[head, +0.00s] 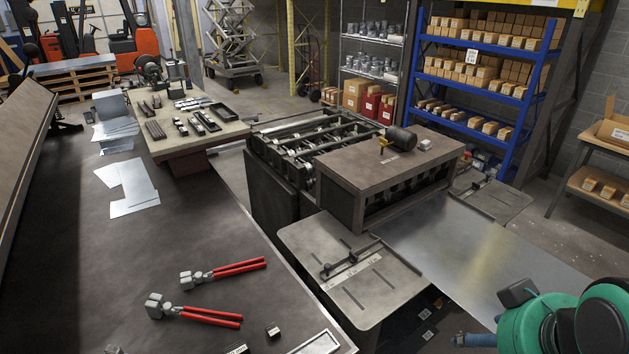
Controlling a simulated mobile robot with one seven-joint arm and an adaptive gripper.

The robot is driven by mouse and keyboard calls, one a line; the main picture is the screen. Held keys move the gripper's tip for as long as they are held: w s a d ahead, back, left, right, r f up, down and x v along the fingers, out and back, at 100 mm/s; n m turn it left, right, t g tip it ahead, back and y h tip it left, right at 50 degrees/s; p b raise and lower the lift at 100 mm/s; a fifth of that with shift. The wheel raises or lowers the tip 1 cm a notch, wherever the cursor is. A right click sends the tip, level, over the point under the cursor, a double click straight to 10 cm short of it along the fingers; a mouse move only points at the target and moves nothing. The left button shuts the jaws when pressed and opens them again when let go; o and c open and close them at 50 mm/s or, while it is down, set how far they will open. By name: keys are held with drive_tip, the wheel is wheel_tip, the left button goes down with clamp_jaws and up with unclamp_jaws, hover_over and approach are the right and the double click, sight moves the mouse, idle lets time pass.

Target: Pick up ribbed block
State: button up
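A dark block with a ribbed-looking top (155,129) lies near the front left corner of the wooden-topped table (220,133) in the head view. It is small in the picture, so I cannot tell for sure that it is the ribbed block. A small dark block with a light face (273,332) sits near the front edge of the dark bench; no ribs can be made out on it. Green and black parts of my arm show at the lower right, far from both blocks. My gripper's fingertips are not visible.
The dark bench (110,260) holds two red-handled tools (207,314) and metal sheets (132,187). A machine with rollers (310,140) stands in the middle, with a sheet-metal surface (490,250) at its right. Blue shelving (520,100) holds boxes behind. The bench's middle is mostly clear.

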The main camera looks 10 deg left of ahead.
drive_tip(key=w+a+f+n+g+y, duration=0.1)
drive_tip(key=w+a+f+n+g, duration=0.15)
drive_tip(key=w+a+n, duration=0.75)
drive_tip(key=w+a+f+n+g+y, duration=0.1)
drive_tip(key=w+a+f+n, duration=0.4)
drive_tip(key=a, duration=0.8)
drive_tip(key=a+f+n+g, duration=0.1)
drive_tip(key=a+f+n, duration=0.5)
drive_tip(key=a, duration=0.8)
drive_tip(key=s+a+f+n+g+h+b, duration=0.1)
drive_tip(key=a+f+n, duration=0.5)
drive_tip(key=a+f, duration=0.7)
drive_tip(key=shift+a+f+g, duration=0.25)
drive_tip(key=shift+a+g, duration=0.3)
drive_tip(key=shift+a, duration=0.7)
drive_tip(key=b, duration=0.2)
hover_over(238, 345)
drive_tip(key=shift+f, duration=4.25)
